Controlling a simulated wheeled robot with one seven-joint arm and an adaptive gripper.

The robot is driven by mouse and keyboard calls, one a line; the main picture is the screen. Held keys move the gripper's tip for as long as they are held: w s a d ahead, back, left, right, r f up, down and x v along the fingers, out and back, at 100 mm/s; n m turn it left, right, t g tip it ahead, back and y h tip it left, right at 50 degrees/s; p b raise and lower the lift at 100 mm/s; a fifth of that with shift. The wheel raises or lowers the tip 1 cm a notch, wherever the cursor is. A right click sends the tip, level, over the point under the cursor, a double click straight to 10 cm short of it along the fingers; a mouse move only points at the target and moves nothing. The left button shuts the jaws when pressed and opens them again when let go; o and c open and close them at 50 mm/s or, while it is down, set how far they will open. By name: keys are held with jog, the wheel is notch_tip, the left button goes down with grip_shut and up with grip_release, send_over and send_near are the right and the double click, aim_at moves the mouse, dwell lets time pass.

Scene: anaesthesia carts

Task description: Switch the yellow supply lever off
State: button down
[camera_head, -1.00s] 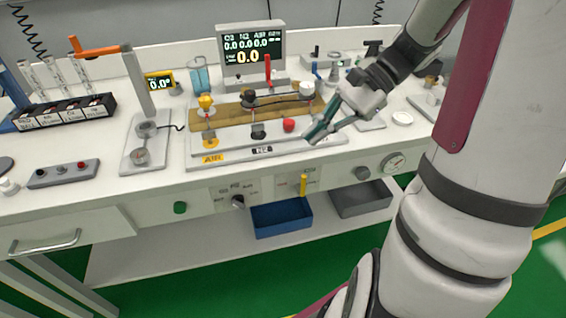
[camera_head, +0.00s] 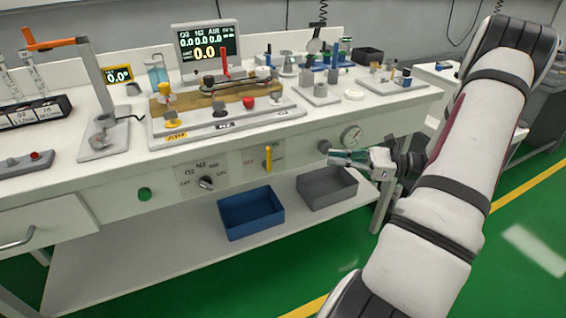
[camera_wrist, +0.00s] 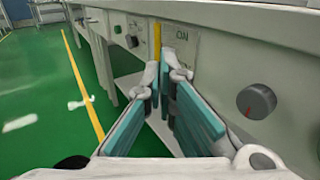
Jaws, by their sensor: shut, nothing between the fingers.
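The yellow supply lever (camera_head: 268,158) stands upright on a small labelled plate on the cart's front panel. In the wrist view the lever (camera_wrist: 157,42) shows beyond my fingertips, with "ON" printed to its right. My gripper (camera_head: 338,158) is shut and empty, in front of the panel and to the right of the lever in the head view. In the wrist view my gripper (camera_wrist: 163,72) has its teal finger pads pointing toward the lever, apparently apart from it. The lower end of the lever is partly hidden by the fingers there.
A selector knob (camera_head: 206,183) and a green button (camera_head: 144,194) are left of the lever. A dark knob (camera_head: 324,146) and a gauge (camera_head: 351,137) are right of it. Blue (camera_head: 251,212) and grey (camera_head: 327,187) bins sit below. Space before the panel is clear.

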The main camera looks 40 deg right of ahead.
jog(key=shift+w+a, duration=0.1)
jog(key=b+x, duration=0.3)
jog(key=x, duration=1)
jog(key=shift+w+a, duration=0.25)
jog(key=shift+w, duration=0.05)
